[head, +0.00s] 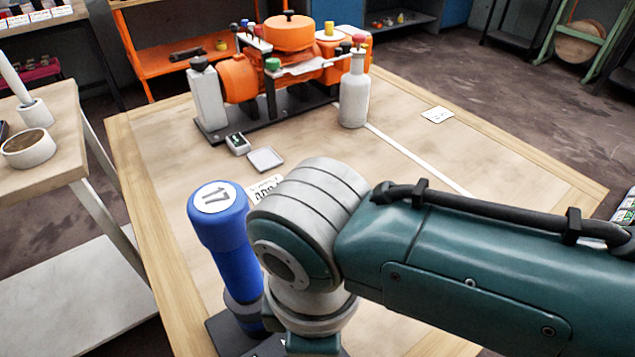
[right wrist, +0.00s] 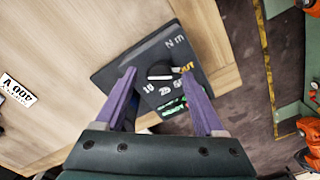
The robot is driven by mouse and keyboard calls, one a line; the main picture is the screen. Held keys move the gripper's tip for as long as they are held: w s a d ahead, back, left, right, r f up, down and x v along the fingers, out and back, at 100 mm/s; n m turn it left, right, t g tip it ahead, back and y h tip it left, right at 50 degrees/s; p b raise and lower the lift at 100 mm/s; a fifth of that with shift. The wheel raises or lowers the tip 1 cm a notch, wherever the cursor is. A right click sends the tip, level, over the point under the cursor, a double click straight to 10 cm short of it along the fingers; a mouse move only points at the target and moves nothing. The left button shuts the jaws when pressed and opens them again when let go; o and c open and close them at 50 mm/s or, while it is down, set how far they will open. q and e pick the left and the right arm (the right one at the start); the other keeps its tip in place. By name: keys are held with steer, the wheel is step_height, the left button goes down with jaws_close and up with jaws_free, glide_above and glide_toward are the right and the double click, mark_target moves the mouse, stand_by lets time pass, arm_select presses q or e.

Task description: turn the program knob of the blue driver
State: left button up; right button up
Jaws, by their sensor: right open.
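The blue driver (head: 222,235) stands upright on a dark base at the near left of the table in the head view, with a white "17" label on top. My right arm hides part of its base. In the right wrist view the dark base plate (right wrist: 205,62) carries white and yellow markings around the round black program knob (right wrist: 160,70), which has a white line across it. My right gripper (right wrist: 159,73) is open, its purple fingers on either side of the knob in the picture. I cannot tell whether they touch it. My left gripper is not in view.
An orange machine (head: 290,35) on a black base stands at the back of the table, with a white bottle (head: 355,92) beside it. A small square tray (head: 265,159) lies in front. The table's right side (head: 480,150) is mostly clear. A side bench (head: 60,140) stands left.

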step_height(320, 180, up, 10)
steer(key=p, duration=0.3)
